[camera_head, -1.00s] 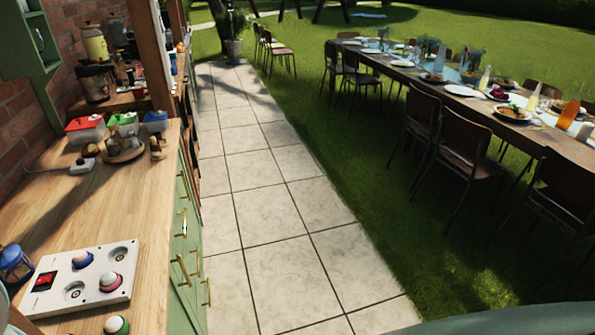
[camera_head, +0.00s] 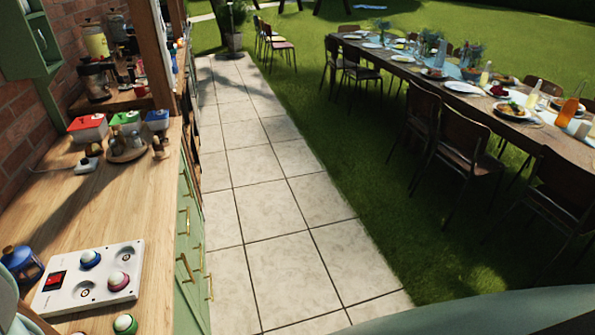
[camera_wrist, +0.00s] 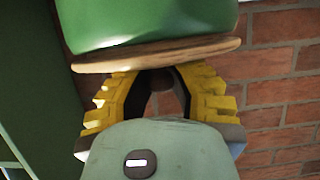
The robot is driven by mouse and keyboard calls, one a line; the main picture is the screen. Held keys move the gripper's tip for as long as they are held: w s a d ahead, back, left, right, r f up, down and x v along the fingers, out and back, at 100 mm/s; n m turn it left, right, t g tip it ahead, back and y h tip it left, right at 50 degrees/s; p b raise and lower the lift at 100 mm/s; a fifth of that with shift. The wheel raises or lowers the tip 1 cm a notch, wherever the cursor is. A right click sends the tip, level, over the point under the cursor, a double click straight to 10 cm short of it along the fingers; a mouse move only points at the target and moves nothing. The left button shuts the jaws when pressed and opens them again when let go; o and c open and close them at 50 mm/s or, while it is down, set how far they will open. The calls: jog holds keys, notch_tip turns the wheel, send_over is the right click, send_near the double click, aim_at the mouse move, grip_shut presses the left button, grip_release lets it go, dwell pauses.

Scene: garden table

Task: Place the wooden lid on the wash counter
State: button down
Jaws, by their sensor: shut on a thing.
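The wooden lid (camera_wrist: 150,54) shows in the wrist view as a thin brown disc seen almost edge-on, with a dark knob (camera_wrist: 165,82) under it in the picture. My gripper (camera_wrist: 162,78), with yellow ribbed fingers, is shut on the lid at its knob. A green rounded body (camera_wrist: 150,22) lies directly beyond the disc; I cannot tell whether they touch. In the head view neither the lid nor my gripper shows. A wooden counter (camera_head: 150,205) runs along the left there; I cannot tell whether it is the wash counter.
A white panel with knobs (camera_head: 70,294) and a blue lantern-like jar (camera_head: 20,263) stand near on the counter. Small coloured boxes (camera_head: 88,128) sit farther back. A clear paved path (camera_head: 260,200) runs beside it. A laid dining table (camera_head: 540,135) with chairs (camera_head: 465,140) stands right.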

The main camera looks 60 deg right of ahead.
jog(key=shift+w, duration=0.1)
jog(key=shift+f, duration=0.15)
jog(key=c, duration=0.9)
grip_release()
